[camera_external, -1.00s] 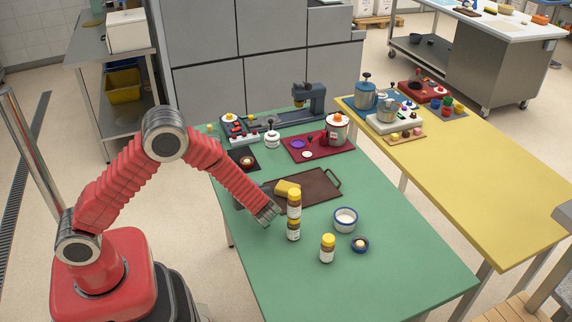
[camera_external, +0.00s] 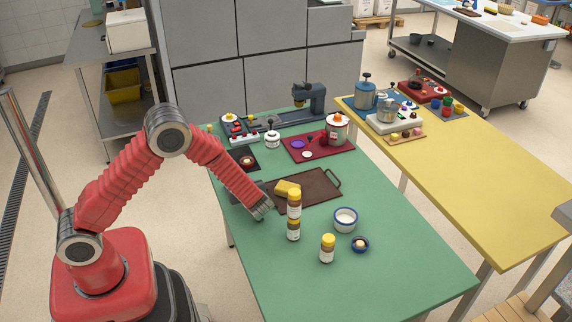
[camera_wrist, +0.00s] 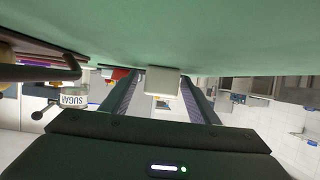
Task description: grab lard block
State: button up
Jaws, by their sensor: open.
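In the wrist view a pale, squared block (camera_wrist: 162,80), which looks like the lard block, sits against the green table top. It shows between the two dark fingers of my gripper (camera_wrist: 160,98), which are apart with visible space on both sides of it. I cannot tell how deep it is between them. In the external view my gripper (camera_external: 262,209) is low over the left part of the green table, just left of the yellow-capped jars. The pale block cannot be made out there.
The table's front right is clear.

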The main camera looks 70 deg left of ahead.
jog(key=shift+c, duration=0.3)
jog(key=c, duration=1.1)
jog(key=shift+r, duration=0.1)
notch_tip(320, 180, up, 10)
jog(key=shift+f, duration=0.1)
dwell(0.4)
